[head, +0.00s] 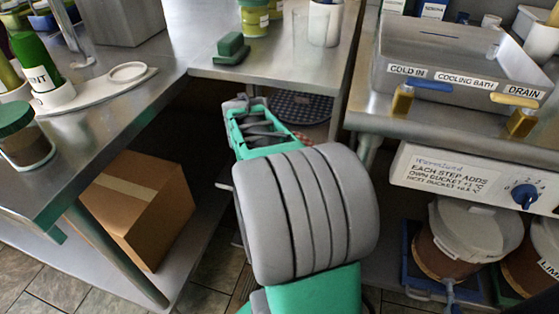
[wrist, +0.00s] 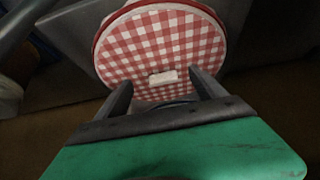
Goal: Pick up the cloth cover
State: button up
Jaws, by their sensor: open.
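The cloth cover (wrist: 160,42) is red and white checked with a red rim. It shows in the wrist view at the top middle as a round face with a small white tag (wrist: 163,77) near its lower edge. My gripper (wrist: 162,84) is open, with one finger on each side of the tag. The fingertips overlap the cover's lower part in the picture; I cannot tell whether they touch it.
A steel counter (head: 215,70) overhangs my arm. A cardboard box (head: 140,205) sits on the low shelf at left. At right are a cooling bath (head: 460,60), a dial panel (head: 470,180) and a lidded bucket (head: 465,240). A dark perforated round thing (head: 300,107) lies beyond my arm.

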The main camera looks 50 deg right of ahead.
jog(key=d, duration=0.1)
jog(key=w+d, duration=0.1)
jog(key=d, duration=0.1)
jog(key=shift+w+d+f+b, duration=0.1)
jog(key=shift+w+b, duration=0.2)
jog(key=b+x, duration=0.2)
jog(key=x, duration=0.3)
jog(key=shift+c, duration=0.6)
jog(key=c, duration=1.4)
